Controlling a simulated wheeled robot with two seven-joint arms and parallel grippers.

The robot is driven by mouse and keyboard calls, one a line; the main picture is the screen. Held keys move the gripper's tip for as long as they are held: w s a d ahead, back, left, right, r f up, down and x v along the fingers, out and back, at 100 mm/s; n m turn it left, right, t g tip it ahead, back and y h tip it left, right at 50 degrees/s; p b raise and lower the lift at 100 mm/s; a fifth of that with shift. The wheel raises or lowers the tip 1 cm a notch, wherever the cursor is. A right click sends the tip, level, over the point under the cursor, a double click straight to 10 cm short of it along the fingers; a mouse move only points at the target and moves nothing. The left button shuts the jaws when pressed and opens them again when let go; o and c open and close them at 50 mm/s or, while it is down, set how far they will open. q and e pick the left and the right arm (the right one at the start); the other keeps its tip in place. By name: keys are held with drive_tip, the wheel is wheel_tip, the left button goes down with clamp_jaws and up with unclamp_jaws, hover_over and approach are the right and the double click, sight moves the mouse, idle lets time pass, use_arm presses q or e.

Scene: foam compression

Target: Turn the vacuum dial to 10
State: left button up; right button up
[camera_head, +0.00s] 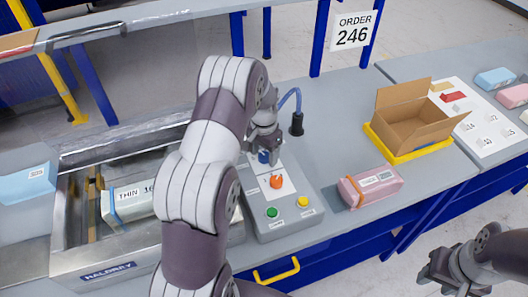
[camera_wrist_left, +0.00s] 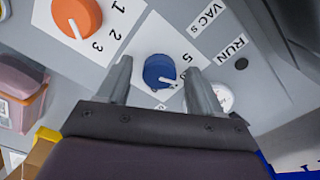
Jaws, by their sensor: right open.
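The control box (camera_head: 291,219) stands on the bench with a blue dial (camera_head: 263,157) at its far end, partly hidden by my left gripper (camera_head: 264,146). In the left wrist view the blue dial (camera_wrist_left: 159,71) sits between the two fingers of my left gripper (camera_wrist_left: 161,88). The fingers are apart, with a gap on each side of the dial. Its white pointer is turned to the lower right, below a printed 5; other marks are partly hidden. "VACS" is printed close by. My right gripper (camera_head: 436,268) is open and empty at the lower right.
An orange dial (camera_head: 276,182), a green button (camera_head: 272,212) and a yellow button (camera_head: 303,201) are also on the box. A pink package (camera_head: 370,187) and an open carton (camera_head: 413,118) on a yellow tray stand to the right. A metal machine (camera_head: 110,255) is left.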

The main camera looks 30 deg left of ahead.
sight(264, 155)
use_arm(q)
wheel_tip(264, 155, up, 6)
drive_tip(key=shift+r+b, duration=0.1)
drive_tip(key=shift+b, duration=0.85)
wheel_tip(264, 155, up, 6)
drive_tip(key=p, duration=0.3)
drive_tip(key=shift+r+p, duration=0.25)
drive_tip(key=shift+p, duration=0.05)
drive_tip(key=s+d+f+n, duration=0.1)
drive_tip(key=s+d, duration=0.5)
drive_tip(key=s, duration=0.3)
drive_tip(key=s+d+f+n+t+b, duration=0.1)
drive_tip(key=s+d, duration=0.5)
drive_tip(key=s, duration=0.4)
drive_tip(key=shift+s+d+f+b, duration=0.15)
drive_tip(key=shift+s+f+b, duration=0.1)
drive_tip(key=shift+s+b, duration=0.05)
